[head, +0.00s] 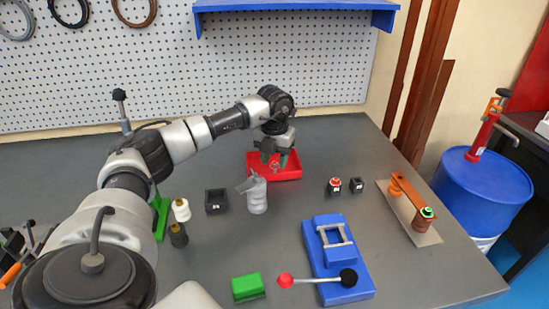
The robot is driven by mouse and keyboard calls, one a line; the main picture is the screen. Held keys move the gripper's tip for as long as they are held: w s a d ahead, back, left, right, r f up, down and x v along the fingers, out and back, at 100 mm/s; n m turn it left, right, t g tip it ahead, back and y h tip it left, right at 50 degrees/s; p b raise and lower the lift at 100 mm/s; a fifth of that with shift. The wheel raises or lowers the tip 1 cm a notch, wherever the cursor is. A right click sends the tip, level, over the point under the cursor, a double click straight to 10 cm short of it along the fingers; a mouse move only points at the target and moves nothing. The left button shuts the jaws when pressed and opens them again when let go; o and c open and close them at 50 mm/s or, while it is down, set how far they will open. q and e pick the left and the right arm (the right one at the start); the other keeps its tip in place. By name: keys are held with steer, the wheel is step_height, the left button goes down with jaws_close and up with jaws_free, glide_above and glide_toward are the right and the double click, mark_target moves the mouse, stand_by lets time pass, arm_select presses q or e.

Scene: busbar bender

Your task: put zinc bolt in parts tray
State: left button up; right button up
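The red parts tray (291,174) sits on the grey bench, right of centre and toward the back. My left gripper (275,161) points down over it, with its two fingers apart. A small greyish metal piece, probably the zinc bolt (274,168), shows between and just below the fingertips, inside the tray's outline. It is too small to tell whether it rests on the tray floor. The front left of the tray is partly hidden by a grey bottle. My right gripper is not in view.
The grey bottle (257,195) stands just in front of the tray. A black bin (216,201) is left of it. A blue bender (338,258) with a red-knobbed lever and a green block (247,287) are in front. Small black holders (356,185) stand to the right.

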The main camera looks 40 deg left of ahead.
mark_target(275, 163)
arm_select(q)
step_height(275, 163, up, 12)
steer(key=shift+r, duration=0.2)
stand_by(0.4)
